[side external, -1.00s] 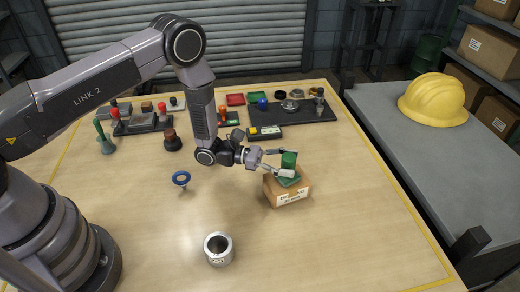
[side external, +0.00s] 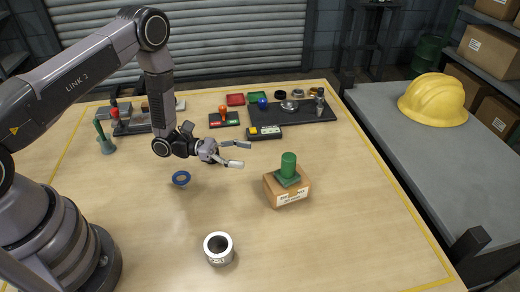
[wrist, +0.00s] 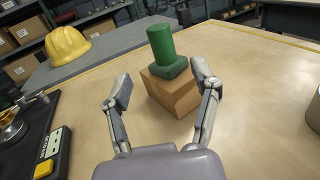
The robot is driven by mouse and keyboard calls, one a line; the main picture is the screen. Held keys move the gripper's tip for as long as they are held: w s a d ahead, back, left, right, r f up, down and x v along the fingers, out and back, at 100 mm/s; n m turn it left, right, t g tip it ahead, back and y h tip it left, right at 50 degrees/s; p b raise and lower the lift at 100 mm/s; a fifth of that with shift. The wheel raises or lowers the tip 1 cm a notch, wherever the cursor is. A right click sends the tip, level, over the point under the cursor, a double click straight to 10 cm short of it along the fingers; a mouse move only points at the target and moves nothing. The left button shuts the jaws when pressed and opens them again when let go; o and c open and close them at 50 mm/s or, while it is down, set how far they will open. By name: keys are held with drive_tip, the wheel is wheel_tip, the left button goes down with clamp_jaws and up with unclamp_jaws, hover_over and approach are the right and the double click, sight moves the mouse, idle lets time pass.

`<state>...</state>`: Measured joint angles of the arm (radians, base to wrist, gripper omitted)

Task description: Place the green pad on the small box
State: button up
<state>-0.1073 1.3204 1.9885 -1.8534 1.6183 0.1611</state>
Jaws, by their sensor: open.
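The green pad (side external: 287,177) is a square green base with an upright green cylinder on it. It rests on top of the small cardboard box (side external: 291,198), which stands on the table. In the wrist view the green pad (wrist: 166,55) sits upright on the box (wrist: 177,96), ahead of my fingers. My gripper (side external: 236,154) is open and empty, to the left of the box and apart from the pad. Its two spread fingers also show in the wrist view (wrist: 160,90), with nothing between them.
A grey device with a yellow button (side external: 264,132) and a black tray (side external: 300,108) lie behind. The table right of the box is clear.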

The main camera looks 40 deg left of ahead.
drive_tip(key=s+r+m+g+y, duration=0.2)
drive_tip(key=s+r+m+g, duration=0.4)
drive_tip(key=r, duration=0.5)
drive_tip(key=s+r+m+g+y, duration=0.2)
drive_tip(key=s+r+m+g, duration=0.25)
drive_tip(key=r+m, duration=0.45)
drive_tip(key=s+a+r+m+t+y, duration=0.7)
drive_tip(key=s+a+r+t+y, duration=0.2)
drive_tip(key=s+a, duration=0.5)
wheel_tip(320, 180, up, 2)
drive_tip(key=s+y, duration=0.1)
drive_tip(key=y, duration=0.2)
drive_tip(key=shift+s+a+r+m+y, duration=0.15)
drive_tip(key=shift+r+m+y, duration=0.1)
drive_tip(key=shift+m+y, duration=0.05)
